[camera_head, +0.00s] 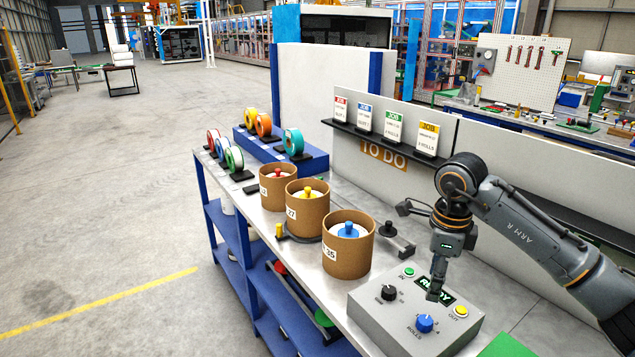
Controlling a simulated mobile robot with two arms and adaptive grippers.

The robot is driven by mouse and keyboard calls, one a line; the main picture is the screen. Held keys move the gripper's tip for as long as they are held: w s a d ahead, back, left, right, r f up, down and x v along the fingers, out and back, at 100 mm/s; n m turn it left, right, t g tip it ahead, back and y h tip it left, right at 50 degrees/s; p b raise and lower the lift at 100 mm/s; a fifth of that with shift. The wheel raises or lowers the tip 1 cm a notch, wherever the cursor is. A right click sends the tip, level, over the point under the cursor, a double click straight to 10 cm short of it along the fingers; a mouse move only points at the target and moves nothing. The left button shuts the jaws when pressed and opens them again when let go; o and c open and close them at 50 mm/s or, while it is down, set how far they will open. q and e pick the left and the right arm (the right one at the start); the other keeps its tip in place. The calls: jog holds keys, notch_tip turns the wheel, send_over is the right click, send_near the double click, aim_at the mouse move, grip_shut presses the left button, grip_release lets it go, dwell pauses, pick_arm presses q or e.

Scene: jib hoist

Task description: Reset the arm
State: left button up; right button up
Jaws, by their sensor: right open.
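My right arm, marked "ARM R", comes in from the right. Its gripper (436,292) points down over a grey control box (378,316). The jaws are open with nothing visible held, and they cover part of the green "READY" display (427,284). A blue "ROLLS" knob (425,323) sits just below the fingertips in the picture; I cannot tell whether anything touches. The box also has a black knob (389,292), a green "IN" button (409,271) and a yellow "OUT" button (461,311). My left gripper is not in view.
Three brown tubs with red, yellow and blue knobs (348,230) stand left of the box. Coloured rolls (292,142) stand farther back. A shelf with job cards (394,126) runs behind. A small black-knobbed stand (388,230) is near the arm. The floor at left is clear.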

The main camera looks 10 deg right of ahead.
jog(key=s+a+f+n+y, duration=0.15)
jog(key=a+y, duration=0.85)
jog(key=a, duration=1.3)
jog(key=s+a+r+m+t+y, duration=0.3)
jog(key=a+r+m+t+y, duration=0.2)
jog(key=a+r+m+y, duration=0.4)
jog(key=w+d+m+t+h, duration=0.5)
jog(key=d+m+t+h, duration=0.45)
jog(key=m+t, duration=0.8)
jog(key=s+d+f+m+g+h, duration=0.3)
jog(key=d+f+m+g+h, duration=0.2)
jog(key=f+m, duration=0.35)
jog(key=s+d+f+m+g+h, duration=0.3)
jog(key=d+f+m+g+h, duration=0.15)
jog(key=d+f+m, duration=0.35)
jog(key=s+a+f+m+g, duration=0.1)
jog(key=s+f+m+g, duration=0.1)
jog(key=s+f+g, duration=0.6)
jog(key=s+a+f+m+g, duration=0.15)
jog(key=s+f, duration=0.45)
jog(key=s, duration=0.6)
notch_tip(320, 180, down, 28)
jog(key=s+g, duration=0.2)
jog(key=s+d+f+g, duration=0.1)
jog(key=s+d+f, duration=0.2)
jog(key=s+f, duration=1.1)
jog(key=s, duration=0.2)
jog(key=shift+s+f, duration=0.3)
jog(key=shift+s, duration=0.05)
